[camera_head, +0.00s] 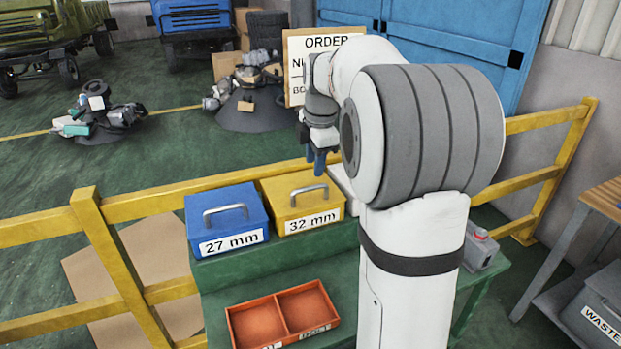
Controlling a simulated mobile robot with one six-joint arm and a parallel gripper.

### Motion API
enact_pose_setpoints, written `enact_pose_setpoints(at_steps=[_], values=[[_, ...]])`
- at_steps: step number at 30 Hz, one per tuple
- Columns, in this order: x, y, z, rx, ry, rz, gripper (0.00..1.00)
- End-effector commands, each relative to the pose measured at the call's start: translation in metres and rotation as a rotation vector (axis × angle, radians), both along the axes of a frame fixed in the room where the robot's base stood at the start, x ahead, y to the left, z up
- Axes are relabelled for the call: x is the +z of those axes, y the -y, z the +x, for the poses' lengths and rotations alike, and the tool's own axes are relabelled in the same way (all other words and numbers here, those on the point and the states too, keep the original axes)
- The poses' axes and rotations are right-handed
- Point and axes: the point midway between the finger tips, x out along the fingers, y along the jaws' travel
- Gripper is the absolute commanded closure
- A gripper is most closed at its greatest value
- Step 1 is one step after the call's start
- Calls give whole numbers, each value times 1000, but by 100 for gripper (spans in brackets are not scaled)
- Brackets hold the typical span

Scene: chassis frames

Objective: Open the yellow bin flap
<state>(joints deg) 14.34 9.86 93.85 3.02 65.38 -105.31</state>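The yellow bin (302,203) stands on a green raised shelf, labelled "32 mm", with a grey handle on its flap. Its flap looks closed. My gripper (318,168) points down above and just behind the right part of the yellow bin's top in this view, with blue fingertips. It appears apart from the handle, though depth is hard to judge. Nothing shows between the fingers, and their gap is too small to read. My white and grey arm hides the area right of the bin.
A blue bin (227,219) labelled "27 mm" stands beside the yellow one on the left. A white bin (343,184) is partly hidden at right. An orange two-part tray (283,316) lies in front. A yellow railing (170,204) runs behind. A grey can (481,247) stands right.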

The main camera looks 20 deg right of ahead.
Motion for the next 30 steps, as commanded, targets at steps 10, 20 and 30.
enact_pose_setpoints(at_steps=[10, 20, 30], values=[[-54, 0, 9, -2, -4, 1, 66], [-68, 0, 13, -3, 0, 1, 66], [-67, 1, 12, -5, 0, 0, 84]])
